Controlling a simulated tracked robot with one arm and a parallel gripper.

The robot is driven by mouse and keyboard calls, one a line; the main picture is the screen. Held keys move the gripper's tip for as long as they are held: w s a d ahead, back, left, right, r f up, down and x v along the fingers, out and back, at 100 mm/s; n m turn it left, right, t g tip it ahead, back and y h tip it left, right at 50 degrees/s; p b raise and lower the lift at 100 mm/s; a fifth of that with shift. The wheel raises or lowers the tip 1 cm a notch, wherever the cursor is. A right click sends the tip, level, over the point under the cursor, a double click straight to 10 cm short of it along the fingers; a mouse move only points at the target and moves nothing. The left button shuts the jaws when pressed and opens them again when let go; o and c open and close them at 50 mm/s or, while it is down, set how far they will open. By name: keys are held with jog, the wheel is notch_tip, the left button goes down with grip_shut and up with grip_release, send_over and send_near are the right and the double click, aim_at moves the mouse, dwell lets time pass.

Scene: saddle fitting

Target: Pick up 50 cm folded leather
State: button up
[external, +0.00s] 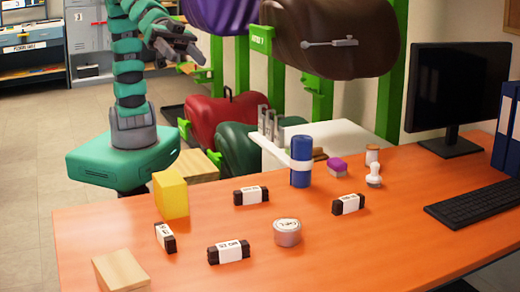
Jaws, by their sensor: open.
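Several small dark brown folded bundles with white label bands lie on the orange table. One is at the middle (251,195), one farther right (348,204), one near the front (229,251) and one at the left (165,237). The labels are too small for me to read surely, so I cannot tell which is the 50 cm leather. My gripper (196,48) is open and empty, raised well behind the table at the upper left, away from all the bundles.
On the table (340,255) stand a yellow block (171,197), a wooden block (121,271), a round tin (287,232), a blue roll (301,160), a purple brush (337,164), a monitor (458,95) and a keyboard (474,203). Saddles hang on green racks behind.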

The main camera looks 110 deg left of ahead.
jog(key=s+d+f+b, duration=0.1)
jog(key=s+d+f, duration=0.2)
jog(key=f, duration=0.3)
jog(key=s+d+f+b, duration=0.2)
jog(key=s+d+f, duration=0.1)
jog(key=f, duration=0.4)
jog(key=s+f+m+y+b, duration=0.1)
jog(key=s+f+y+b, duration=0.1)
jog(key=s+f, duration=0.45)
jog(key=s+f+m+y+b, duration=0.15)
jog(key=s+f, duration=0.25)
jog(key=f, duration=0.6)
jog(key=y, duration=0.1)
send_near(161, 228)
jog(key=shift+w+d+f+b, duration=0.35)
jog(key=shift+w+d+f, duration=0.55)
jog(key=shift+w+f, duration=0.3)
jog(key=shift+w+a+r+b+x, duration=0.1)
jog(key=shift+b+x, duration=0.4)
jog(key=shift+x, duration=0.45)
jog(key=shift+w+a+r+b+x, duration=0.15)
jog(key=shift+b+x, duration=0.35)
jog(key=shift+x, duration=0.4)
jog(key=shift+w+r+b+x, duration=0.1)
jog(key=shift+b+x, duration=0.4)
jog(key=shift+x, duration=0.45)
jog(key=shift+s, duration=0.1)
jog(key=c, duration=1.2)
